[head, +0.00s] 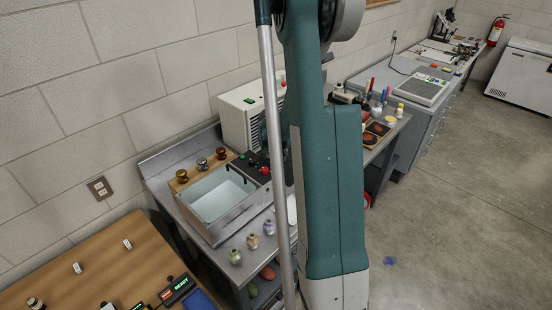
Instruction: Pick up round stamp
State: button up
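I cannot single out a round stamp with certainty. A small dark-and-light object (36,304) sits at the bottom left of the wooden desk (110,270), too small to identify. My teal and grey arm crosses the middle of the view and hides part of the benches. My gripper is outside the picture.
A metal bench (160,185) holds a sink basin (215,197), a white machine (240,120) and several small vases, one green (235,257). Small displays (176,291) and pale blocks (77,267) are on the desk. Grey cabinets (425,115) run along the wall. The right floor is mostly clear.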

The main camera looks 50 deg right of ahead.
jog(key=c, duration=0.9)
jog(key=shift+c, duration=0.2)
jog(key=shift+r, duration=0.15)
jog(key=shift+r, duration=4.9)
